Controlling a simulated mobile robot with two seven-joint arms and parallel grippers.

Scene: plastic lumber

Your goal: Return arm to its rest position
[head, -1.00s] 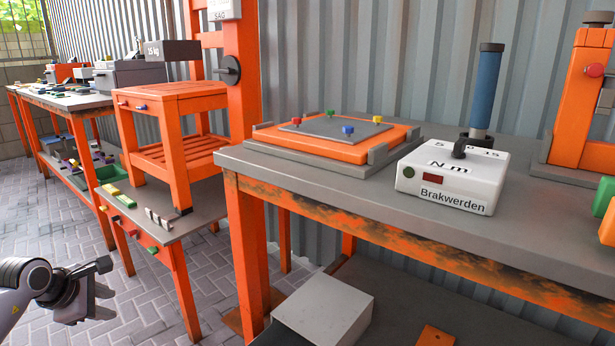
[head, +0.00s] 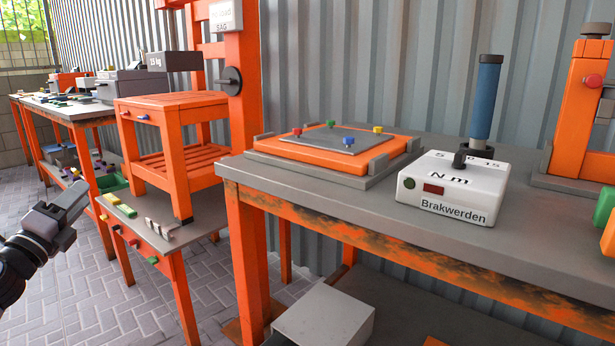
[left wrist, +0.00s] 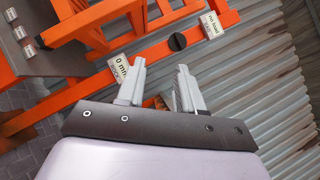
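My left gripper (head: 68,212) is at the left edge of the head view, over the paved floor and in front of the lower bench. It points up and to the right and touches nothing there. In the left wrist view my left gripper's two fingers (left wrist: 160,90) stand apart with a clear gap between them, and nothing is held. My right gripper does not show in any view.
A grey-topped bench (head: 330,200) holds an orange plate fixture (head: 310,151) and a white Brakwerden box (head: 450,185). A lower bench (head: 205,222) carries an orange slatted stand (head: 165,105). Paved floor (head: 90,300) is free at the lower left.

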